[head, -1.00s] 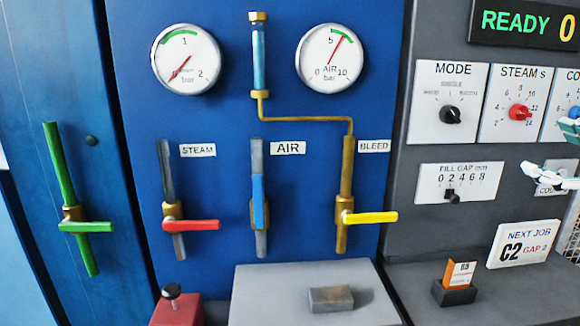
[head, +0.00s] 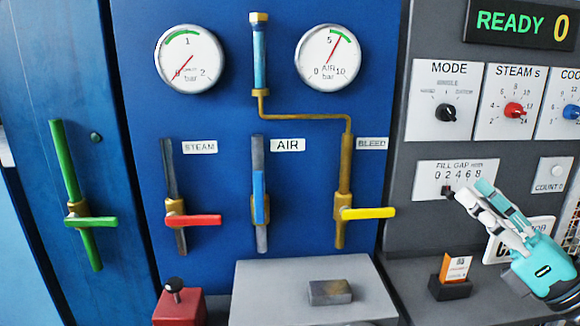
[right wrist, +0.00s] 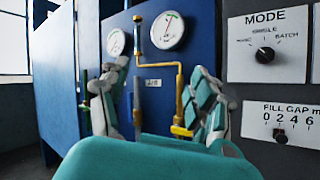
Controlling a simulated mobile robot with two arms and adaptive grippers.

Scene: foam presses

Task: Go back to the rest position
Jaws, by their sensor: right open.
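My right gripper (head: 474,188) is in the lower right of the head view, its fingers pointing up and left. Its fingertips appear over the fill gap panel (head: 428,178), close to the black slider knob (head: 447,191); contact cannot be told there. In the right wrist view the two fingers (right wrist: 158,88) stand wide apart with nothing between them, and the fill gap slider (right wrist: 280,136) shows to their right, apart from them. The gripper covers much of the white job card (head: 541,224). My left gripper is not in view.
The blue panel holds red (head: 193,220) and yellow (head: 368,213) valve handles. A green handle (head: 92,221) is at the left. A grey ledge (head: 260,290) bears a metal block (head: 330,292).

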